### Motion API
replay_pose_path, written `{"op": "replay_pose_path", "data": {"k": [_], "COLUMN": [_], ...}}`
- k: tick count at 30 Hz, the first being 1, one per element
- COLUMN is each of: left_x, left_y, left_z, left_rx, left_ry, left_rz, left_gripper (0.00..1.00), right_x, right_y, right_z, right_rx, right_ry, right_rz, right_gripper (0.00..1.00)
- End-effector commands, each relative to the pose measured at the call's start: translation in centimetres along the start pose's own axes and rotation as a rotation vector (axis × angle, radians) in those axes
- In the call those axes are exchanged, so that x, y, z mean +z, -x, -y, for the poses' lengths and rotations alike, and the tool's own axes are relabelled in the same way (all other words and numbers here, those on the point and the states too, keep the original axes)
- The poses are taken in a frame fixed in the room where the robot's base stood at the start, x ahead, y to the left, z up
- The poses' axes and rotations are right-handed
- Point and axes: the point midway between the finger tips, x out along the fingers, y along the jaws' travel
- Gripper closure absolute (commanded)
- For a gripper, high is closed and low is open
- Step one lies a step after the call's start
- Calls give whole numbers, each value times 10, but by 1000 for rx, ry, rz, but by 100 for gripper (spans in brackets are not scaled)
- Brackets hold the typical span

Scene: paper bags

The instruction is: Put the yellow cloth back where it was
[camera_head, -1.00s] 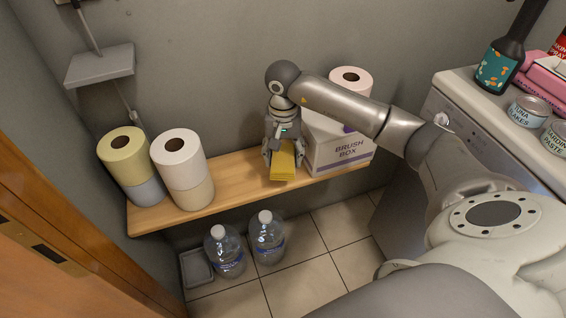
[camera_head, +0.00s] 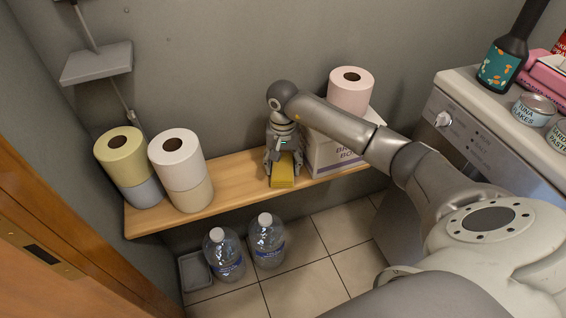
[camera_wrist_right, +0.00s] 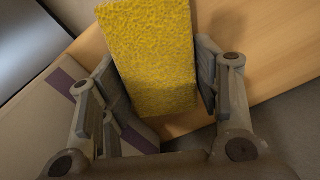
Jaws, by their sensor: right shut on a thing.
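The yellow cloth (camera_head: 283,173) is a folded, block-like piece at the wooden shelf, just left of the white brush box. My right gripper (camera_head: 284,160) comes down from above with its fingers on either side of the cloth and is shut on it. In the right wrist view the cloth (camera_wrist_right: 152,55) stands between the two finger pads (camera_wrist_right: 160,85), with its rough yellow face showing. The cloth is at or very close to the shelf surface; I cannot tell whether it touches. My left gripper is not in view.
The wooden shelf (camera_head: 230,178) is bare left of the cloth, up to two stacks of paper rolls (camera_head: 181,165) (camera_head: 127,165). The brush box (camera_head: 330,158) stands close on the right, with a pink roll (camera_head: 351,92) on it. Water bottles (camera_head: 224,252) (camera_head: 267,240) stand on the floor below.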

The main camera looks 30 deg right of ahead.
Motion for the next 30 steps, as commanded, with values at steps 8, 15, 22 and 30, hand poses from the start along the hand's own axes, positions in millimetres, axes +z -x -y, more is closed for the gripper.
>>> {"op": "replay_pose_path", "data": {"k": [8, 15, 22, 30], "left_x": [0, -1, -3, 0], "left_y": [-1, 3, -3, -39], "left_z": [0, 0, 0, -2], "left_rx": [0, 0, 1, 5], "left_ry": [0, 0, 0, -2], "left_rz": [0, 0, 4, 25], "left_gripper": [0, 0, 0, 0], "right_x": [0, 0, -2, -1], "right_y": [-1, 4, 46, 101], "right_z": [0, 0, 0, 0], "right_rx": [0, 0, -2, -1], "right_ry": [0, 0, 0, 0], "right_rz": [0, 0, -5, -4], "right_gripper": [34, 34, 34, 34]}}
